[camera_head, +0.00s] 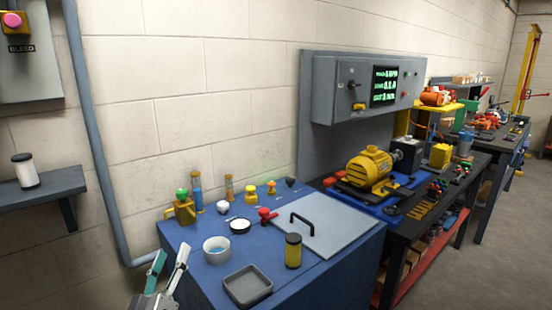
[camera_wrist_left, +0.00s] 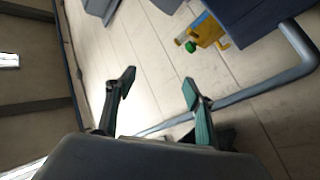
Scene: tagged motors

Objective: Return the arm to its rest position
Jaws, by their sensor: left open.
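My left gripper (camera_head: 167,268) is at the bottom left of the head view, in front of the left side of the blue cabinet (camera_head: 200,262). Its two fingers are spread apart with nothing between them. In the left wrist view the same gripper (camera_wrist_left: 158,85) is open and empty, with the wall behind its fingers. Most of the left arm is out of frame. My right gripper does not show in either view.
On the cabinet stand a white bowl (camera_head: 216,248), a grey tray (camera_head: 247,285), a yellow-and-black jar (camera_head: 293,250) and a green-knobbed yellow valve (camera_head: 184,208). A pipe (camera_head: 92,130) runs down the wall. A shelf (camera_head: 40,187) is at left; a yellow motor (camera_head: 367,168) stands farther right.

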